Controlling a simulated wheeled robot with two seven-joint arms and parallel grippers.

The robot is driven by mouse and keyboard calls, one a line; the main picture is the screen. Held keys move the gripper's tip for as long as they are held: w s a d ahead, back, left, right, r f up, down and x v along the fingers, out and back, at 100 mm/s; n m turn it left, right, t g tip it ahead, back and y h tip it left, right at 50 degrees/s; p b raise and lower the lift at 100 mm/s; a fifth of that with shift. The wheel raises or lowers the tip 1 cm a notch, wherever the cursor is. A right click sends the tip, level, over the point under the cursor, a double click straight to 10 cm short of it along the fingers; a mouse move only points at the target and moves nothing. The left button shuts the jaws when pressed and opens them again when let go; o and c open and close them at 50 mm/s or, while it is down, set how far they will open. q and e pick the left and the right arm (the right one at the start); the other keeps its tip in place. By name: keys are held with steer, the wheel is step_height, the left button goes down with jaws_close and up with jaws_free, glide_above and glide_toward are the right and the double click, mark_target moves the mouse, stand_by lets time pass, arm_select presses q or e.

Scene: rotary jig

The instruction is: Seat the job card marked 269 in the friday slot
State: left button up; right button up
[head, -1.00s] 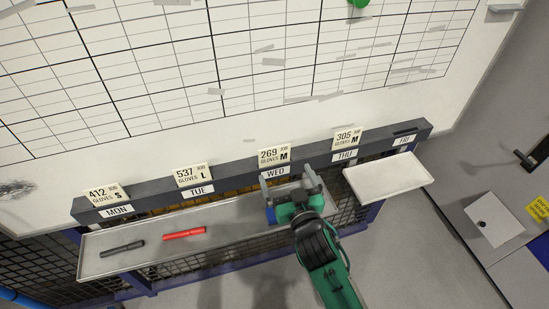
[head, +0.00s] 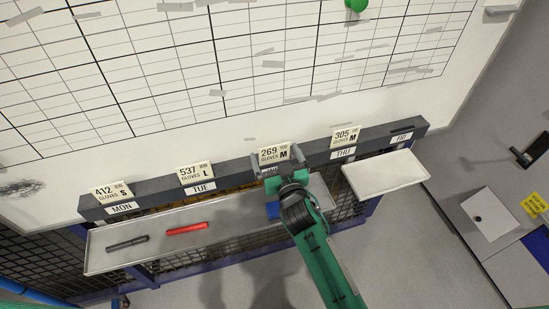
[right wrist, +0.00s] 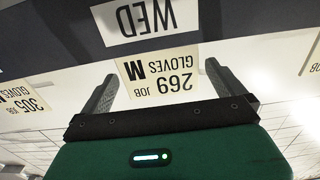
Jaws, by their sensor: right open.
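The job card marked 269 (head: 270,153) stands in the dark rail above the WED label; it shows upside down in the right wrist view (right wrist: 160,80). My right gripper (head: 275,161) is open, with its fingers to either side of the card. In the right wrist view the gripper (right wrist: 162,75) has a gap between each finger and the card; contact is not clear. The friday slot (head: 402,128) is an empty dark slot at the rail's right end, above the FRI label (head: 402,139). My left gripper is not in view.
Cards 412 (head: 110,191), 537 (head: 194,173) and 305 (head: 345,135) stand at MON, TUE and THU. Below the rail, a tray (head: 165,222) holds a black marker (head: 127,243), a red marker (head: 187,229) and a partly hidden blue object (head: 272,210). A white shelf (head: 385,173) juts out below THU and FRI.

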steer(key=c, duration=0.9)
